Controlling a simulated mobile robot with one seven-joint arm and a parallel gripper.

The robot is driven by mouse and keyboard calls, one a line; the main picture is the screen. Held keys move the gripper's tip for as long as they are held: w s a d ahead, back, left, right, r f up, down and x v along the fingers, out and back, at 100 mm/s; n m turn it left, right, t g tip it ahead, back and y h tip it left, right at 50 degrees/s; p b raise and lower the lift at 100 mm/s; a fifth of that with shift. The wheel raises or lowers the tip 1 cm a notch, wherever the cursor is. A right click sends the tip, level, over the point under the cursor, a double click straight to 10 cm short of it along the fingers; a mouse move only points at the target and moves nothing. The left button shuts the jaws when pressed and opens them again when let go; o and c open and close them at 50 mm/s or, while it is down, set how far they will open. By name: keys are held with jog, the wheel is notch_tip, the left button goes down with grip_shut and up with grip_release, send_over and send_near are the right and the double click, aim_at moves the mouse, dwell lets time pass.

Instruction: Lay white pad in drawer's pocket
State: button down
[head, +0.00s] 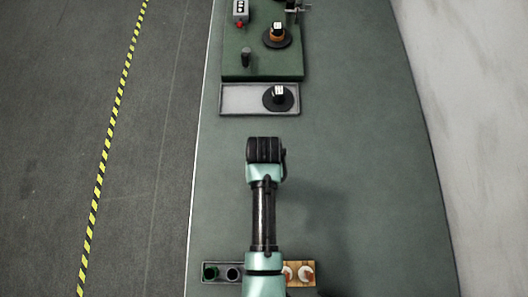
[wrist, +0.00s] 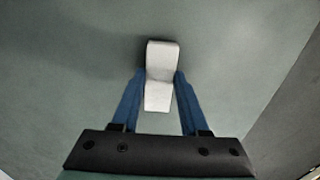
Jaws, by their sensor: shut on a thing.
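The white pad (wrist: 161,70) is between the two blue fingers of my gripper (wrist: 161,88) in the wrist view. My gripper is shut on it, and the pad is held above the green table top. In the head view my arm reaches up the middle of the table and hides the fingers and the pad. What looks like the drawer (head: 244,113) is a shallow grey tray at the near side of a green unit, beyond my arm. A black disc with a white-labelled top (head: 278,98) is at its right end; the left part is bare.
The green unit (head: 235,66) carries a dark upright knob (head: 246,57), an orange-and-black spool (head: 277,36) and a grey box with a red button (head: 240,12). A grey rack (head: 222,281) and a wooden block (head: 301,283) are near my arm's base. The table's right side is clear.

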jog(key=shift+f, duration=0.1)
jog(key=shift+c, duration=2.1)
grip_release()
